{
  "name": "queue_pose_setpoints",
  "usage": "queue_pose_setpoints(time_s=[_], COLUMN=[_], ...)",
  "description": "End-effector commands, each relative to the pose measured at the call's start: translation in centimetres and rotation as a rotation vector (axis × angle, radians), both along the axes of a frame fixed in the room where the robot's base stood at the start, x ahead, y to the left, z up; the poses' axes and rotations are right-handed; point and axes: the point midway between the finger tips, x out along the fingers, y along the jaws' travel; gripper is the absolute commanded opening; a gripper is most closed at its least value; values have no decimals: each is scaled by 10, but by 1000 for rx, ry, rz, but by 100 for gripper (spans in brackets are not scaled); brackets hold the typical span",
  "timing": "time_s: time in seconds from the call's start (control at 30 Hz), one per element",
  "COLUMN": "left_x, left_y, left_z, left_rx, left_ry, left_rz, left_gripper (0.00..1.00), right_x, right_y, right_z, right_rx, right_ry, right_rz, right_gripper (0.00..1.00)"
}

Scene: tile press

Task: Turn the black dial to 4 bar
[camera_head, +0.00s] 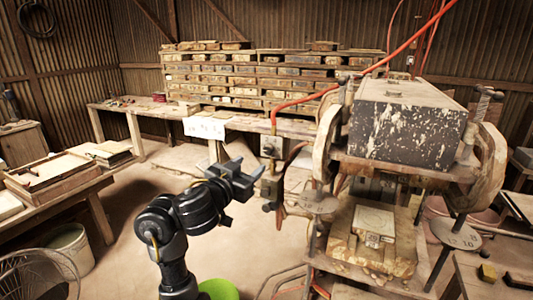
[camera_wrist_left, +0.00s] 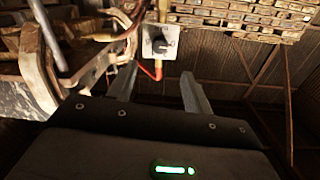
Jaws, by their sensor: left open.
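The black dial (camera_head: 271,147) sits on a small pale square plate at the left side of the press, on the red hose line. In the left wrist view the dial (camera_wrist_left: 160,46) shows as a dark knob on its light plate, beyond the fingertips. The dial's markings are too small to read. My left gripper (camera_head: 245,178) is open and empty, just left of and below the dial in the head view. In the left wrist view its two fingers (camera_wrist_left: 157,84) stand apart, with a gap between them and the dial. My right gripper is not in view.
The press (camera_head: 408,125), with its large speckled dark block, stands right of the dial. The red hose (camera_head: 300,99) runs up from the dial. A dark valve fitting (camera_head: 270,190) hangs below it. A green bucket (camera_head: 218,290) stands on the floor. A bench with stacked tiles stands behind.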

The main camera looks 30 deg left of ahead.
Motion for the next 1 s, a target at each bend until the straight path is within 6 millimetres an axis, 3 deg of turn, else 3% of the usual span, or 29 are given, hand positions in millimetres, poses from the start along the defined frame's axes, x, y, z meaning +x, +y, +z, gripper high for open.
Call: queue_pose_setpoints(time_s=[0.27,0.47,0.53,0.8,1.0], left_x=[8,29,40,77,96], left_y=[-1,-1,0,2,2], left_z=[0,-4,-10,-9,-2], left_rx=[-8,-11,-5,1,2], left_ry=[-3,1,-3,-1,0], left_rz=[-1,-4,-1,-2,-3], left_gripper=[50,50,50,50,50], right_x=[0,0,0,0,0], right_y=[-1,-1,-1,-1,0], right_z=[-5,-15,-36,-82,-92], right_rx=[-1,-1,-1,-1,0], right_ry=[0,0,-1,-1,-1], right_rz=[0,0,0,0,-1], right_gripper=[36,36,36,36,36])
